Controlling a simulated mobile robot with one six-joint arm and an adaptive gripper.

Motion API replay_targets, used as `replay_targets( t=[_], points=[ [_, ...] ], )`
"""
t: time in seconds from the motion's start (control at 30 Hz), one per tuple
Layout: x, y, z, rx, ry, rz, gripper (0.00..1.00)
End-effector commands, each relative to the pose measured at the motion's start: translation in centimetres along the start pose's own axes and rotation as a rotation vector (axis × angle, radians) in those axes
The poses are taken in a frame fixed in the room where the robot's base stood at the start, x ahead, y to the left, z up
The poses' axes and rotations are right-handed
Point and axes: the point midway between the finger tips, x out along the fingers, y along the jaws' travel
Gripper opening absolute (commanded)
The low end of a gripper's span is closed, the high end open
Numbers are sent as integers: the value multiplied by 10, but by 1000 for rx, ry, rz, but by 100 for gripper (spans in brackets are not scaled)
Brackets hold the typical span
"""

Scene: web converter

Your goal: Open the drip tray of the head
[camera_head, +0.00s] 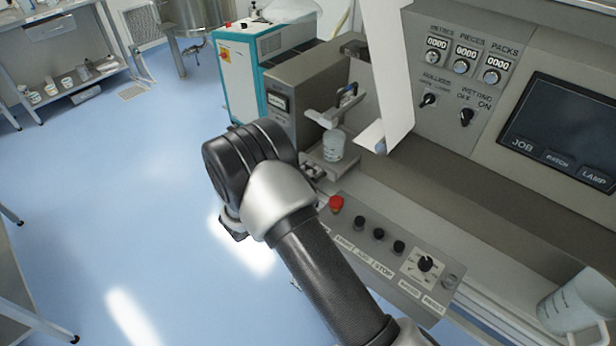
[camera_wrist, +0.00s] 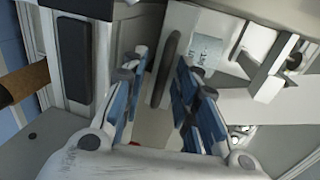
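The head of the machine is a grey unit; in the head view a small white beaker (camera_head: 334,146) stands on its low ledge, which I take to be the drip tray (camera_head: 340,172). In the wrist view the beaker (camera_wrist: 207,50) sits on a pale plate, the tray (camera_wrist: 228,70). A dark upright bar (camera_wrist: 163,72), apparently the tray's handle, lies in the gap between my fingers. My gripper (camera_wrist: 161,62) is open, with blue-padded fingers on both sides of the bar. I cannot tell whether they touch it. In the head view my arm hides the fingers.
A control panel with a red button (camera_head: 337,203) and black knobs lies right of my wrist. A white web (camera_head: 386,80) hangs right of the head. A teal cabinet (camera_head: 243,75) stands behind. A large measuring jug (camera_head: 580,305) stands at lower right.

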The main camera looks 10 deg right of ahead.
Motion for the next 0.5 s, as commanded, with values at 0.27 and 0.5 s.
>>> replay_targets(
  t=[0.27, 0.5],
  points=[
    [0, 0, 0, 0, 0, 0, 12],
    [0, 0, 0, 0, 0, 0, 0]
  ],
)
